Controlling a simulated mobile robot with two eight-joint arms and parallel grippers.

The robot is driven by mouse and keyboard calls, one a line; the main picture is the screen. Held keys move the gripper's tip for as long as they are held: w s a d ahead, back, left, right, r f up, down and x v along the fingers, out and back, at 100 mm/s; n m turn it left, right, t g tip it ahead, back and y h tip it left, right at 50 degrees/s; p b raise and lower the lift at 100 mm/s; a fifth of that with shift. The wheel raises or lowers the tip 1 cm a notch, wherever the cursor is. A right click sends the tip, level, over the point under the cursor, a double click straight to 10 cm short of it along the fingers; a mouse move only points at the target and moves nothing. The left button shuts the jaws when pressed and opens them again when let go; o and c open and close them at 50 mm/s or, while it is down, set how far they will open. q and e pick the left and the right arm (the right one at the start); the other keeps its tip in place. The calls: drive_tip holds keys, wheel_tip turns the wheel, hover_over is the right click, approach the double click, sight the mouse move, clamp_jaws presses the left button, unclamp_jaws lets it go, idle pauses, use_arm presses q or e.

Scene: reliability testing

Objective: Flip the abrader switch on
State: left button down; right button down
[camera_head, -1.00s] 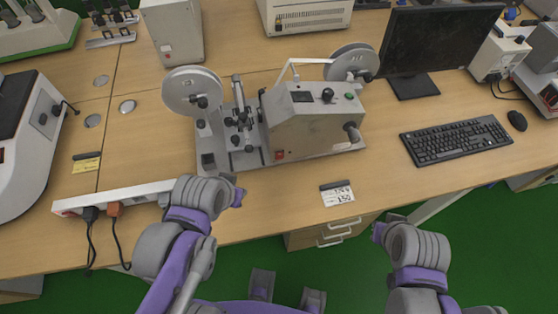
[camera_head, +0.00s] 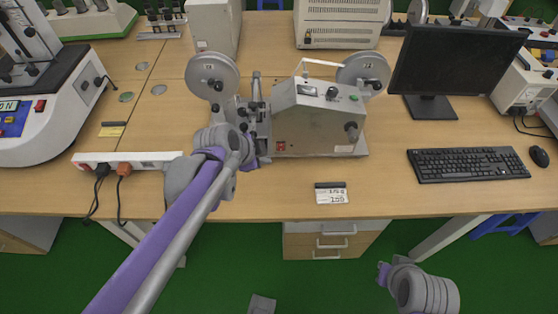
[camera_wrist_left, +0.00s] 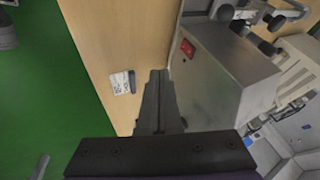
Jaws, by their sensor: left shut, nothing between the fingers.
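The abrader (camera_head: 315,128) is a grey metal box with two round discs, standing on the wooden desk (camera_head: 390,190). Its red switch (camera_head: 280,146) is low on the left of the front face. It also shows in the left wrist view as a small red switch (camera_wrist_left: 187,47) on the metal face. My left gripper (camera_head: 262,161) is just left of the switch, in front of the machine, partly hidden by its own wrist. In the left wrist view its fingers (camera_wrist_left: 158,75) are shut and empty, apart from the switch. My right gripper (camera_head: 381,272) is low, off the desk; its fingers are unclear.
A label card (camera_head: 331,196) lies near the desk's front edge. A power strip (camera_head: 130,160) with plugs lies at left. A monitor (camera_head: 455,70), keyboard (camera_head: 470,164) and mouse (camera_head: 539,156) stand at right. Drawers (camera_head: 333,238) are under the desk.

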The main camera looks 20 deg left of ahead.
sight(281, 147)
use_arm(q)
drive_tip(key=shift+w+f, duration=0.1)
drive_tip(key=shift+w, duration=0.05)
drive_tip(key=shift+w, duration=0.1)
drive_tip(key=b+x, duration=0.1)
drive_tip(key=x, duration=0.9)
drive_tip(key=w, duration=0.1)
drive_tip(key=w+a, duration=0.1)
drive_tip(key=w, duration=0.1)
drive_tip(key=shift+f, duration=0.2)
drive_tip(key=shift+w, duration=0.35)
drive_tip(key=shift+f, duration=0.1)
drive_tip(key=shift+w+a+f, duration=0.1)
drive_tip(key=shift+w, duration=0.1)
